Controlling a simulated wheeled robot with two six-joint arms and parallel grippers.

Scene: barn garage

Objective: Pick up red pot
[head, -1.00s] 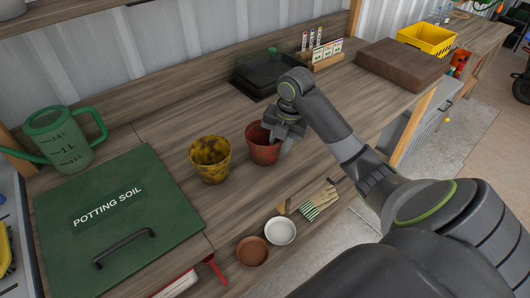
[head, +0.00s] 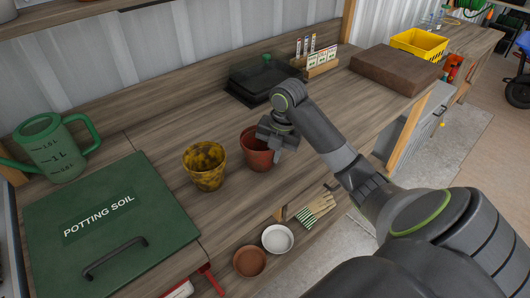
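The red pot (head: 256,155) stands upright on the wooden bench, just right of a yellow, dark-stained pot (head: 205,170). My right gripper (head: 276,140) is at the right side of the red pot's rim, with its fingers pointing down. The gripper overlaps the rim and hides part of the pot's opening and right wall. The gap between the fingers is too small to judge, so I cannot tell whether they are closed on the rim. My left gripper is not in view.
A green potting soil lid (head: 150,205) and a green watering can (head: 58,155) are at left. A black tray (head: 250,88), seed packets (head: 318,60) and a brown block (head: 398,68) are behind. White (head: 278,239) and terracotta (head: 250,262) dishes and gloves (head: 316,208) lie below in front.

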